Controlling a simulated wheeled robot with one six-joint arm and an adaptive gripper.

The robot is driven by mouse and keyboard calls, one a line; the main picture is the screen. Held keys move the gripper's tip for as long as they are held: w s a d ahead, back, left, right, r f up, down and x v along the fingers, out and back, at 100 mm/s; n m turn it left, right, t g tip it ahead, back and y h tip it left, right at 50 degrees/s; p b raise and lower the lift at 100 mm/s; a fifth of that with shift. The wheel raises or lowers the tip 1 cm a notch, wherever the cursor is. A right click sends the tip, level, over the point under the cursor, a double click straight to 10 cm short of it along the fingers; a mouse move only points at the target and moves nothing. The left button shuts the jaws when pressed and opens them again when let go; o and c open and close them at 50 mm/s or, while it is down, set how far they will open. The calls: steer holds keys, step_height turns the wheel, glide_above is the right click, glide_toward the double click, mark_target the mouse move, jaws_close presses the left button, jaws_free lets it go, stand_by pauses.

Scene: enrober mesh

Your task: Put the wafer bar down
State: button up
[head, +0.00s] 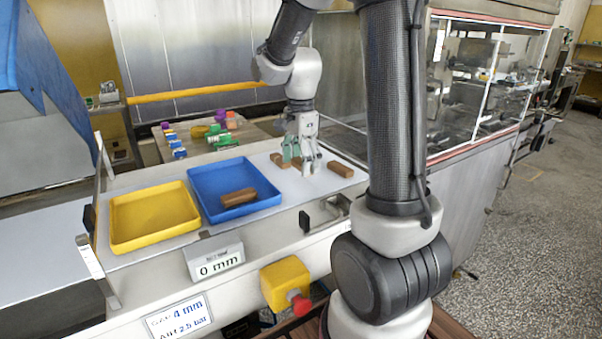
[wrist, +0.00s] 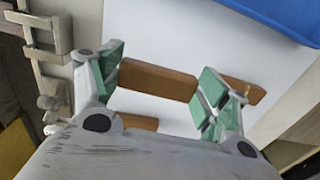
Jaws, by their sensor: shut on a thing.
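My gripper (head: 299,158) is over the white surface, right of the blue tray. In the wrist view the gripper (wrist: 160,85) is shut on a brown wafer bar (wrist: 158,80), with its green pads at the bar's two ends. In the head view this bar (head: 297,163) is mostly hidden by the fingers. It is at or close above the white surface; I cannot tell whether it touches. Another bar (wrist: 243,91) lies just beyond the right finger, and one (wrist: 137,121) is partly hidden below the held bar.
The blue tray (head: 263,188) holds one brown bar (head: 238,197). The yellow tray (head: 126,236) left of it is empty. Loose bars lie close on both sides of my gripper, one left (head: 278,160) and one right (head: 340,169). White surface (wrist: 185,40) is clear towards the blue tray.

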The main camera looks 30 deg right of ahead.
step_height(320, 180, up, 6)
steer(key=n, duration=1.8)
glide_toward(232, 189)
step_height(232, 189, down, 7)
steer(key=shift+r, duration=0.15)
steer(key=o, duration=0.8)
